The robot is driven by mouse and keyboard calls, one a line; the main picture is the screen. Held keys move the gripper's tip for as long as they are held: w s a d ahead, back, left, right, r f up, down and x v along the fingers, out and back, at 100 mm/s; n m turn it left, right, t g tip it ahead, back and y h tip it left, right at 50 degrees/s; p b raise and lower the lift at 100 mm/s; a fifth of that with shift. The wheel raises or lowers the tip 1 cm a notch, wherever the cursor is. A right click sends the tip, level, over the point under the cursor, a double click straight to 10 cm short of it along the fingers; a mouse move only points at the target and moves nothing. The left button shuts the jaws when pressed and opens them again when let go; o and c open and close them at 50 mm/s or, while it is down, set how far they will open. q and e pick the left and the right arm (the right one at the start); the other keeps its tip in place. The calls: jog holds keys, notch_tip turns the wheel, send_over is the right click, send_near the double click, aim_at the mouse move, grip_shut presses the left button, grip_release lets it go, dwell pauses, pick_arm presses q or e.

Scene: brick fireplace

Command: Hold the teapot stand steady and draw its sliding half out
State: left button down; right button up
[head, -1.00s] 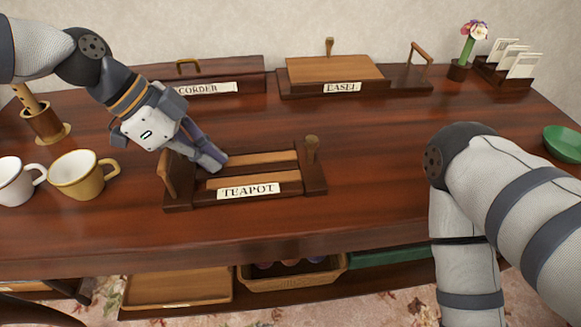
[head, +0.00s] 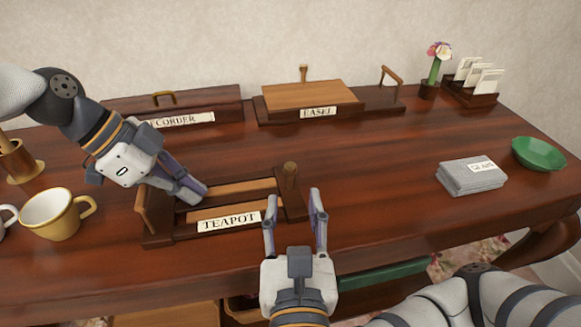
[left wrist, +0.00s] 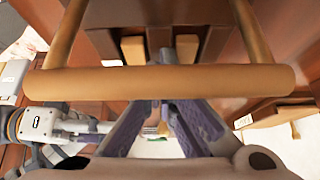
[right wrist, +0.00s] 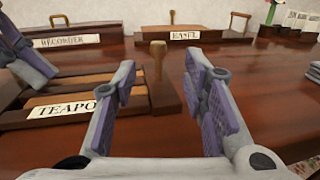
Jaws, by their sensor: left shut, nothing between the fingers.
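The teapot stand (head: 182,233) is a dark wood frame with lighter slats and a TEAPOT label (head: 230,221), lying on the table. An upright bar handle (head: 141,206) is at its left end; it crosses the left wrist view (left wrist: 160,80). A knobbed post (head: 291,178) rises from the right end piece. My left gripper (head: 192,194) is shut and empty, low over the left part of the stand by the handle. My right gripper (head: 294,206) is open and empty, just in front of the right end; the post shows between its fingers in the right wrist view (right wrist: 158,57).
A yellow mug (head: 55,217) stands to the left. The recorder box (head: 215,106) and easel stand (head: 285,112) are behind. A folded grey cloth (head: 468,180) and green bowl (head: 540,154) lie to the right, with bare table between them and the stand.

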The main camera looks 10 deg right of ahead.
aim_at(291, 175)
jog(key=w, duration=0.3)
jog(key=w+d, duration=0.1)
jog(key=w, duration=0.5)
jog(key=shift+d+f, duration=0.15)
jog(key=shift+d, duration=0.1)
jog(key=shift+c, duration=0.4)
grip_shut()
